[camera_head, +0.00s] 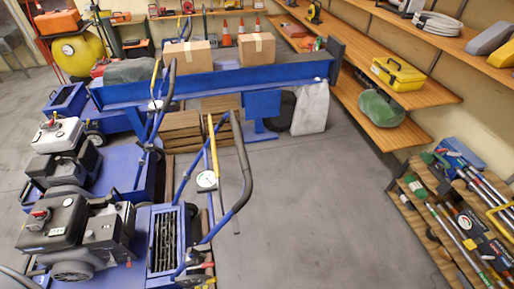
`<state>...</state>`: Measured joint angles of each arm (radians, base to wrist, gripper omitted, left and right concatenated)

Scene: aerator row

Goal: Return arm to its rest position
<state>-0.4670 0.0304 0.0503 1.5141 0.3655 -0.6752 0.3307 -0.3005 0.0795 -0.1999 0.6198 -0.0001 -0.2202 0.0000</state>
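Neither of my grippers shows in the head view, and I cannot make out either arm clearly. The front blue aerator (177,238) stands at the lower left with a black engine (55,222) on it. Its blue handle bars with a black grip (244,170) rise toward the middle, and a round white gauge (206,180) shows by them. Another aerator with a grey-and-black engine (62,135) stands just behind it.
Wooden shelves on the right hold a yellow case (397,73). A low rack at lower right holds several long-handled tools (446,222). The grey floor (315,210) between is clear.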

